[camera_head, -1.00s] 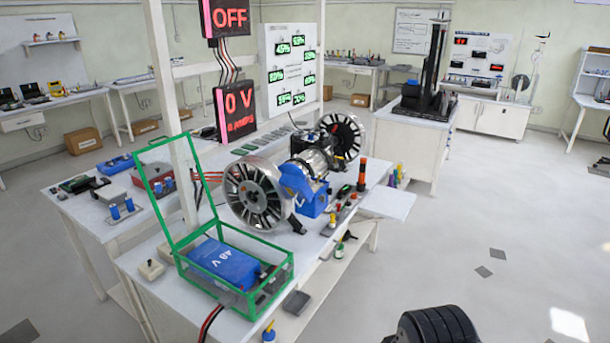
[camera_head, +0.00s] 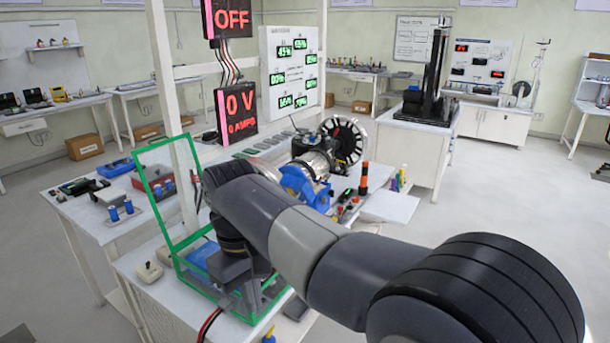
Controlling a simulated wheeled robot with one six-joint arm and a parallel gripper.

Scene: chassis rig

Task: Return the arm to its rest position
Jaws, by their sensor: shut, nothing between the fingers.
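My arm reaches from the lower right across the bench. My gripper (camera_head: 243,290) points down at its far end, over the green-framed box (camera_head: 163,225). The gripper is shut and holds nothing that I can see. Its fingertips are small and dark, and I cannot tell whether they touch the box. The box's lid frame stands raised at the left. The blue battery (camera_head: 203,256) inside is mostly hidden behind the gripper.
The blue motor (camera_head: 305,186) and a spoked wheel (camera_head: 345,140) stand on the bench behind my arm. The near wheel is hidden. A post rises beside the raised lid. An OFF display (camera_head: 228,18) and a 0 V display (camera_head: 236,110) hang above. The floor at right is clear.

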